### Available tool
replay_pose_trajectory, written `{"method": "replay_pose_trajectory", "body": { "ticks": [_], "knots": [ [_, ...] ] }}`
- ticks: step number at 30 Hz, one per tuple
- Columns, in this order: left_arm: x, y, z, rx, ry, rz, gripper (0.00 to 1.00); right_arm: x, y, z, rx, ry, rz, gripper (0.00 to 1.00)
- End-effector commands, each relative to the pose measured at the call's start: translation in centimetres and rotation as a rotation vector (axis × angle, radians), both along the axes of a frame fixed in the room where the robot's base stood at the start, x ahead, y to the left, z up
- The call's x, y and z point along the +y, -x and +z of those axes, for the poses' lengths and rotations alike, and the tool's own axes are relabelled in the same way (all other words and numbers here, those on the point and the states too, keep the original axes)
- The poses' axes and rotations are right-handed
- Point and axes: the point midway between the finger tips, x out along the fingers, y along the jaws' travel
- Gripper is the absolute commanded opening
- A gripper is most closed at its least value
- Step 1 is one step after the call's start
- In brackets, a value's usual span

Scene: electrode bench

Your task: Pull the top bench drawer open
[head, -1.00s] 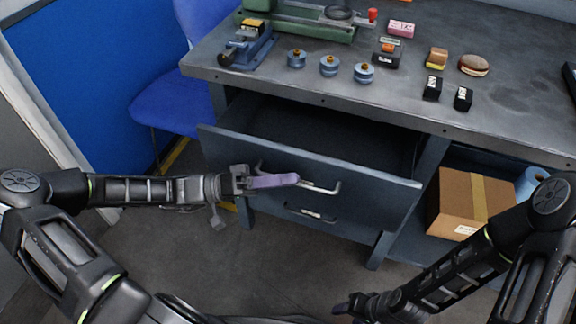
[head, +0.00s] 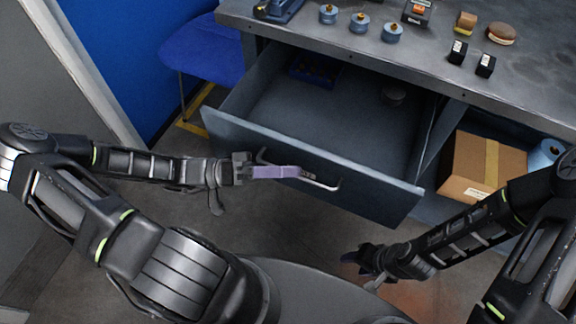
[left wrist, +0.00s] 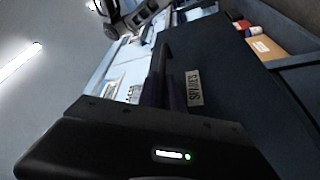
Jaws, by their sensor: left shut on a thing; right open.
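The top bench drawer (head: 330,160) is pulled well out from under the bench in the head view. Its inside shows a blue item (head: 315,70) at the back left and a small round grey item (head: 393,95) at the back right. My left gripper (head: 285,172) is at the drawer's front and is shut on the bar handle (head: 325,184). The left wrist view shows the dark drawer front with a label (left wrist: 194,88) beside the gripper fingers; the grip itself is hard to see there. My right gripper (head: 358,262) is open and empty, low over the floor, away from the drawer.
The bench top (head: 400,55) carries several small blue pots, blocks and a round brown item (head: 502,34). A cardboard box (head: 483,168) sits on the open shelf right of the drawer. A blue chair (head: 205,50) stands at the left.

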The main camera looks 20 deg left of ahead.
Motion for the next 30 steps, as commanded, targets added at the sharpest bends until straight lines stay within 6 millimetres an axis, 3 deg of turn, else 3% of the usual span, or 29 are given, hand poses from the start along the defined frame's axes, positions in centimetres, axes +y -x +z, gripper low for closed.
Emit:
{"method": "replay_pose_trajectory", "body": {
  "ticks": [1,2,5,17,30],
  "knots": [
    [0.0,0.0,-0.1,0.002,-0.002,0.001,0.00,0.0,0.0,0.0,0.000,0.000,0.000,0.49],
    [0.0,0.0,-0.1,0.002,-0.002,0.001,0.12,0.0,0.0,0.0,0.000,0.000,0.000,0.49],
    [0.0,0.0,-0.1,0.002,-0.002,0.001,0.20,0.0,0.0,0.0,0.000,0.000,0.000,0.49],
    [0.8,0.1,-0.2,0.001,-0.001,0.003,0.20,0.0,0.0,0.0,0.000,0.000,0.000,0.49],
    [6.8,1.8,-1.6,0.001,-0.003,0.003,0.20,0.0,0.0,-0.2,0.000,0.000,0.000,0.49]
  ]
}}
